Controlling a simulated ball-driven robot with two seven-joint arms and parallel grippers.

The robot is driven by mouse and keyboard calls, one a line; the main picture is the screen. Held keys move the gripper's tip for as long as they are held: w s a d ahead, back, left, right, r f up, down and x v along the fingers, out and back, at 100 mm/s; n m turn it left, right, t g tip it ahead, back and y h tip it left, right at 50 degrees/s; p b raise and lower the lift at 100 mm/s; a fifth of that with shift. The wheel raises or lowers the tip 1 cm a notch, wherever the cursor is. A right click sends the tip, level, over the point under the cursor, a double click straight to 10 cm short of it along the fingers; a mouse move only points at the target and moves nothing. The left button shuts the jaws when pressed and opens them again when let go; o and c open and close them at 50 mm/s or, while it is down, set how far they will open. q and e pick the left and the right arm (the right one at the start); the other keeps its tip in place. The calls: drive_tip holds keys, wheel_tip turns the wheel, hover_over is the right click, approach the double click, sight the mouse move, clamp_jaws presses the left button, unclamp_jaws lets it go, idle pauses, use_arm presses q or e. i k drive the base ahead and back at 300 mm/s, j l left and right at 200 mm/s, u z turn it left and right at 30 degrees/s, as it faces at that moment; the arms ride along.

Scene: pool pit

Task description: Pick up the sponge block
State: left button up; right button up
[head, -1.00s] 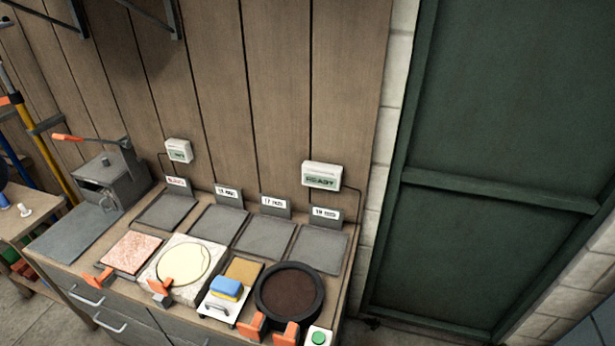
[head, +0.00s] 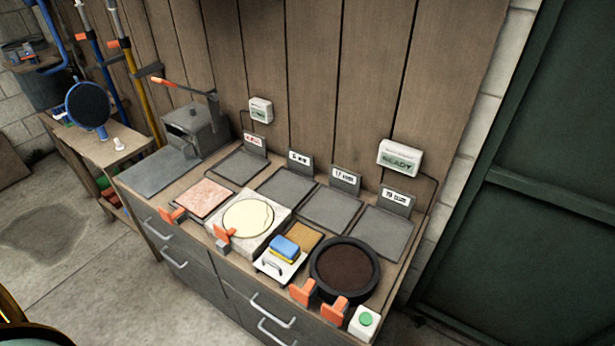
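The sponge block (head: 284,246) appears as a small block with a blue top and a yellow lower layer. It sits on a white flat piece with a grey handle (head: 279,266), near the front edge of the counter (head: 215,262). It lies between the pale stone slab and the dark round pan. Neither of my grippers is in view, and nothing is touching the block.
A tan pad (head: 304,235) lies behind the block. The dark round pan (head: 346,271) is to its right, the stone slab (head: 272,228) to its left. Orange clamps (head: 303,291) line the front edge, with a green-button box (head: 364,322) at right. Grey pads (head: 332,208) lie behind.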

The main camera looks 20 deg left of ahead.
sight(286, 250)
drive_tip(key=u, duration=1.05)
